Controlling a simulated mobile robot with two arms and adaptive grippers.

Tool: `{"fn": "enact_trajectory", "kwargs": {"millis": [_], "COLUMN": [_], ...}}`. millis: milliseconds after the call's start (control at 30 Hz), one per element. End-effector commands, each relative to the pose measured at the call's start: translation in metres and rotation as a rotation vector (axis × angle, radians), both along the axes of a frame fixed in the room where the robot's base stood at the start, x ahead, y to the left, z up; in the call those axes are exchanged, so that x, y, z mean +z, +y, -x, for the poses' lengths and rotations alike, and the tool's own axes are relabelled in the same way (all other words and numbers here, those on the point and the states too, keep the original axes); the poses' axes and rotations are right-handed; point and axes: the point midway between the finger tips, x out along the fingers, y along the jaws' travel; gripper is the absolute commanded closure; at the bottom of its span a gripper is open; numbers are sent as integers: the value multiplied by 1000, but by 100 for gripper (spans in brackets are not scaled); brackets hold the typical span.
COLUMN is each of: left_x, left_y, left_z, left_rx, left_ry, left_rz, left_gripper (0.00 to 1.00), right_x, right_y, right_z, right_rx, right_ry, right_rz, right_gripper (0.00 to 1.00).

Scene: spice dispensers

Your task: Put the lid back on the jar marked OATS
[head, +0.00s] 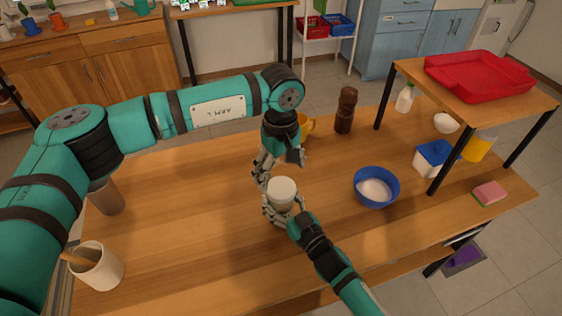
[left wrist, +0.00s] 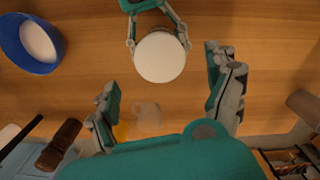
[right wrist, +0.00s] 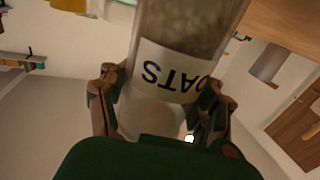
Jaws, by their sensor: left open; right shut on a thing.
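The jar marked OATS (right wrist: 172,75) is clear with a white label and brownish contents. Its lettering appears upside down in the right wrist view. My right gripper (head: 280,213) is shut around the jar, near the middle of the table in the head view. A round white lid (head: 281,188) covers the jar's top; the left wrist view shows the lid (left wrist: 160,57) from above. I cannot tell how firmly it sits. My left gripper (head: 266,170) is open and empty, just behind and above the lid in the head view. In the left wrist view its fingers are spread wide, apart from the lid.
A blue bowl (head: 364,178) with white contents stands to the right. Behind are a brown mill (head: 346,110) and a yellow-orange object (head: 308,124) partly hidden by my left gripper. A white crock (head: 97,267) stands at front left. A raised shelf (head: 535,103) holds a red tray (head: 480,78).

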Motion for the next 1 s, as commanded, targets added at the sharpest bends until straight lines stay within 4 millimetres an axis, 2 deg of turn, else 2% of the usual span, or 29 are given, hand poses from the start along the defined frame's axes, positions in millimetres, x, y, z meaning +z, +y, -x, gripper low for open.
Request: {"fn": "enact_trajectory", "kwargs": {"millis": [100, 1000], "left_x": [2, 15], "left_y": [0, -1], "left_z": [0, 0], "left_rx": [286, 2488], "left_ry": [0, 1], "left_rz": [0, 0], "left_gripper": [12, 12], "right_x": [0, 0], "right_y": [0, 0], "right_z": [0, 0], "right_rx": [0, 0], "right_ry": [1, 1], "right_rz": [1, 1], "right_gripper": [100, 100]}}
